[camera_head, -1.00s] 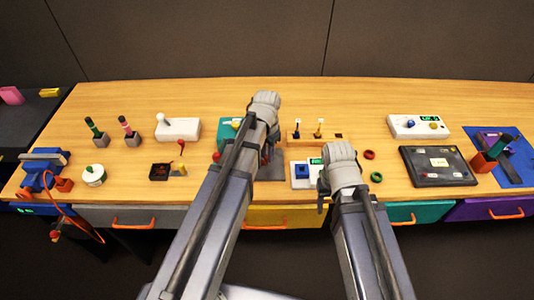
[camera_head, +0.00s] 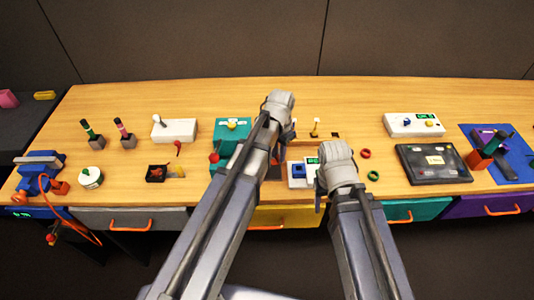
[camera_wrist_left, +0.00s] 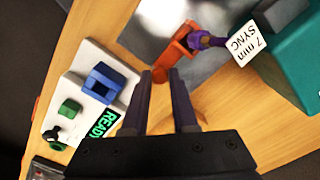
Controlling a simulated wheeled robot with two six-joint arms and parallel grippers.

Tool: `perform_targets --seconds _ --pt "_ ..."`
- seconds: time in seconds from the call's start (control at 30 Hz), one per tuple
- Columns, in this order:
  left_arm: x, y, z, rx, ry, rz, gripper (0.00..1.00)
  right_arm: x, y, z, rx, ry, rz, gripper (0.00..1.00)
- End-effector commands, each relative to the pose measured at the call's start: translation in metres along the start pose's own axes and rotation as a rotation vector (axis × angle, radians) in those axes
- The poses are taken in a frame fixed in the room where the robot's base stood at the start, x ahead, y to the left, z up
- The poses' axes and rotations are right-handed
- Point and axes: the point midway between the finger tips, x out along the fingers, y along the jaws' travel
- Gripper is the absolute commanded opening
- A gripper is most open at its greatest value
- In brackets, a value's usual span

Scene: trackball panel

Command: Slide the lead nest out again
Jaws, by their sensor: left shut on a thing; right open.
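My left gripper (camera_wrist_left: 168,78) is shut on an orange piece (camera_wrist_left: 172,56), which may be the lead nest, over a grey metal plate (camera_wrist_left: 165,20). My right gripper (camera_head: 321,186) is open and appears empty, in front of the white READY unit (camera_head: 297,181).
The READY unit with a blue block (camera_wrist_left: 102,82) lies beside the left fingers. A wooden block with pegs (camera_head: 328,138) stands behind. Red and green rings (camera_head: 365,153) and a dark panel (camera_head: 432,165) lie to the right. The back of the table is clear.

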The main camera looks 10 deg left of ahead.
Motion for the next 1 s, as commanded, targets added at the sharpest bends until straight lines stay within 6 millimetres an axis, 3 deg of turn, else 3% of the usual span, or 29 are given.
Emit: perform_targets --seconds 0.2,0.6,0.63,0.87,1.0 --pt "0.000 0.018 -0.019 0.001 0.001 0.000 0.00 0.000 0.000 0.000 0.000 0.000 0.000 0.57" --pt "0.000 0.022 -0.022 0.001 0.004 0.003 0.00 0.000 0.000 0.000 0.000 0.000 0.000 0.57" --pt "0.000 0.022 -0.022 0.002 0.005 0.003 0.30 0.000 0.000 0.000 0.000 0.000 0.000 0.57" --pt "0.000 0.021 -0.022 0.001 0.002 0.002 0.56 0.000 0.000 0.000 0.000 0.000 0.000 0.57" --pt "0.000 0.021 -0.021 0.000 0.001 0.001 0.57 0.000 0.000 0.000 0.000 0.000 0.000 0.57"
